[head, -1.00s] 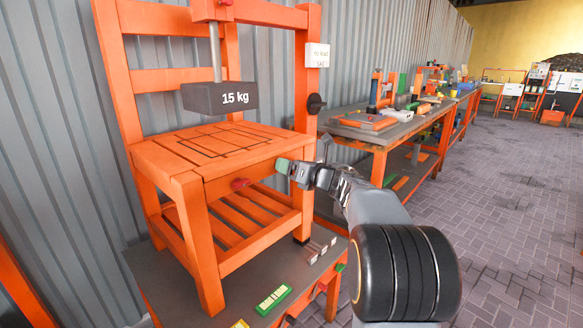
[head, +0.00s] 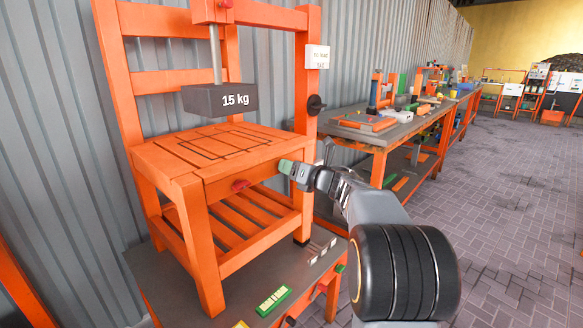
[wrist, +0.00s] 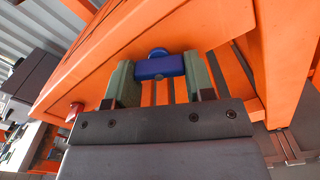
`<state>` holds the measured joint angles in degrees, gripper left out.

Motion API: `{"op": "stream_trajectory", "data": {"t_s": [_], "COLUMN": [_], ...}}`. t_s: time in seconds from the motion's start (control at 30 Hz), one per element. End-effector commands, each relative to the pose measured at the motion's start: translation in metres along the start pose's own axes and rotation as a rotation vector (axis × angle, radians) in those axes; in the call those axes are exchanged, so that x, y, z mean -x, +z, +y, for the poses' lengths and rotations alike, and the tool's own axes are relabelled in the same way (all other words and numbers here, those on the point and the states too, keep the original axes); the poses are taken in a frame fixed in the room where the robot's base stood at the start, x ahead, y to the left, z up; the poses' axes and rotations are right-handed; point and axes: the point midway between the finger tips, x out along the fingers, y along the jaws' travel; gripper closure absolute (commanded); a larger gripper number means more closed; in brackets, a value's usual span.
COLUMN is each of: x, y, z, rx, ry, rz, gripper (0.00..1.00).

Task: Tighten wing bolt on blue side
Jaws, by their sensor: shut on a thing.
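The blue wing bolt (wrist: 160,66) sits at the orange chair's front seat rail in the wrist view. My gripper (wrist: 153,76) is closed around it, one green-grey finger on each side of the blue head. In the head view my gripper (head: 286,167) is at the right end of the front rail, and its finger hides the blue bolt there. A red knob (head: 240,185) is on the same rail to the left, and it also shows in the wrist view (wrist: 74,112). The orange chair (head: 212,150) stands upright on a grey-topped stand.
A dark 15 kg weight (head: 219,98) hangs on a rod above the seat. A black knob (head: 316,105) and a small sign (head: 317,58) are on the right post. A green-framed block (head: 273,299) lies on the grey stand top (head: 178,285). Workbenches line the wall behind.

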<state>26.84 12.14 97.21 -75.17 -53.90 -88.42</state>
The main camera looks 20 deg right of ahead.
Motion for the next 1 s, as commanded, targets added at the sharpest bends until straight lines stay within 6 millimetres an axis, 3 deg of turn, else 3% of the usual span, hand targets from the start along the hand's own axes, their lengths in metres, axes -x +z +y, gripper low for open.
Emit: {"op": "stream_trajectory", "data": {"t_s": [1.0], "x": [-0.0002], "y": [0.0052], "z": [0.0051], "rx": [-0.947], "ry": [-0.001], "rz": [0.001], "gripper": [0.75]}}
